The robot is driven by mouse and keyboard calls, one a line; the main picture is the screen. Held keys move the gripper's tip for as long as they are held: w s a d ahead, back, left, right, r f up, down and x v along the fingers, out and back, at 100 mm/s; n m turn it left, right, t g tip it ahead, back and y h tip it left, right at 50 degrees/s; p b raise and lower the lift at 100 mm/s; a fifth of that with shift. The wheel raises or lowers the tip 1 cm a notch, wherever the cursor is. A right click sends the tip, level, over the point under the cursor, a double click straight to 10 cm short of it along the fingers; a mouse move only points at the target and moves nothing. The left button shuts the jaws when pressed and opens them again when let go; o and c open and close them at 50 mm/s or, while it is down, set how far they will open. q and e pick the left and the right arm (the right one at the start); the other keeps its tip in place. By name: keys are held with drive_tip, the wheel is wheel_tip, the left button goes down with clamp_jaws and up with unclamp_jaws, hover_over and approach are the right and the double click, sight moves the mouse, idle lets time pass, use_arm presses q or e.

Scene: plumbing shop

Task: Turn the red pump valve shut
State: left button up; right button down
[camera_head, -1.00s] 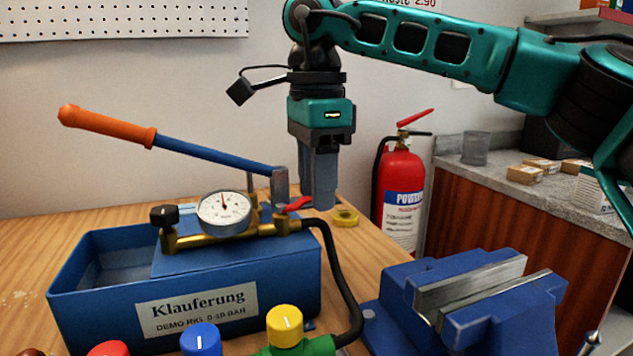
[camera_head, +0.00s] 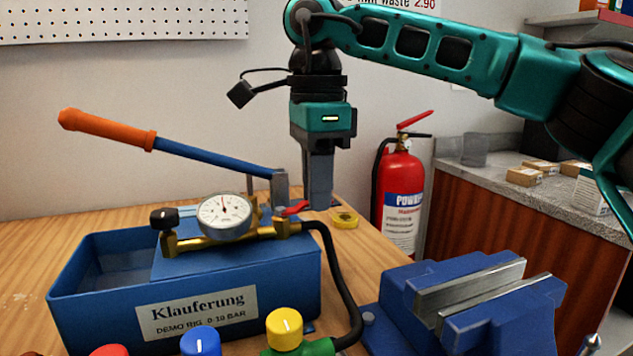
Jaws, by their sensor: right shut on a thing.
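The blue test pump (camera_head: 90,295) stands on the wooden table, with a brass pipe and a round gauge (camera_head: 224,216) on top. The red pump valve (camera_head: 295,208) is a small lever at the right end of the brass pipe. My right gripper (camera_head: 318,205) comes down from above, fingers pointing down, and is shut at the lever's right end. Its fingers hide that end of the lever. My left gripper is not in view.
The pump's orange-tipped handle (camera_head: 110,129) rises to the left behind the gauge. A black hose (camera_head: 343,275) curves down from the brass pipe. A blue vise (camera_head: 470,300) stands front right. Coloured knobs line the front edge.

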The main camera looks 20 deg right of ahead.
drive_tip(key=s+m, duration=0.1)
drive_tip(key=m, duration=0.2)
drive_tip(key=s+a+m+p, duration=0.1)
drive_tip(key=m, duration=0.3)
drive_tip(key=s+a+m, duration=0.1)
drive_tip(key=m, duration=0.2)
drive_tip(key=shift+s+p, duration=0.3)
drive_tip(key=shift+s, duration=0.1)
drive_tip(key=m, duration=0.2)
drive_tip(key=a+m, duration=0.1)
drive_tip(key=shift+s+a+m, duration=0.15)
drive_tip(key=shift+s+m, duration=0.15)
drive_tip(key=shift+m, duration=0.1)
drive_tip(key=shift+s+a+m, duration=0.1)
drive_tip(key=shift+a+m, duration=0.25)
drive_tip(key=shift+m, duration=0.5)
drive_tip(key=shift+s+a+m, duration=0.1)
drive_tip(key=shift+a+m, duration=0.25)
drive_tip(key=shift+m, duration=0.5)
drive_tip(key=shift+w, duration=0.1)
drive_tip(key=c, duration=1.1)
unclamp_jaws()
